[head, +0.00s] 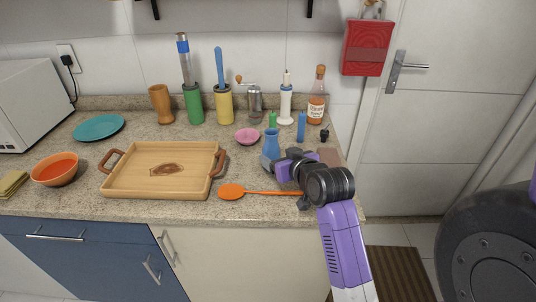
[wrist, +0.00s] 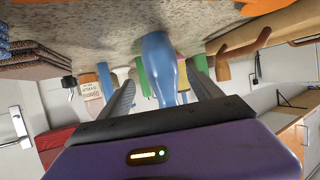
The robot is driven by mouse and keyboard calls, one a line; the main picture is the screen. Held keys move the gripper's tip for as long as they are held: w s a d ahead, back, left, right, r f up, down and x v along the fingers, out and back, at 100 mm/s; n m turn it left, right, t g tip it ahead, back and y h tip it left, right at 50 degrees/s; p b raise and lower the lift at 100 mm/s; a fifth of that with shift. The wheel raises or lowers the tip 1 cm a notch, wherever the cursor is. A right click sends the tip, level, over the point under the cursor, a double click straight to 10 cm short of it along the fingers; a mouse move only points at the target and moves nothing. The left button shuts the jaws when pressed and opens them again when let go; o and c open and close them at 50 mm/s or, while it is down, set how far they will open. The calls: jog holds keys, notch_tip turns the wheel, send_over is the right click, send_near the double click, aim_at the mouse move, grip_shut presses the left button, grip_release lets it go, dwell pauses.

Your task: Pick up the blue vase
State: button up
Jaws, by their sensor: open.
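The blue vase (head: 271,143) stands upright on the granite counter, right of the wooden tray, in the head view. In the wrist view, which is turned over, the blue vase (wrist: 160,62) shows between the two fingers, a little beyond or level with their tips; I cannot tell exactly how deep. My gripper (head: 269,162) is open and low over the counter, at the near side of the vase. In the wrist view my gripper (wrist: 164,84) has one finger on each side of the vase, with gaps visible. Part of the vase's lower body is hidden by the gripper in the head view.
The wooden tray (head: 142,183) lies to the left. An orange spoon (head: 232,191) lies in front, under my arm. A pink bowl (head: 247,136), a green bottle (head: 273,119) and a blue bottle (head: 301,127) stand behind the vase. The counter's right edge is close to my arm.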

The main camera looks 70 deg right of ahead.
aim_at(275, 154)
jog(key=shift+x, duration=2.7)
jog(key=shift+w+a, duration=0.1)
jog(key=shift+a, duration=0.05)
grip_shut()
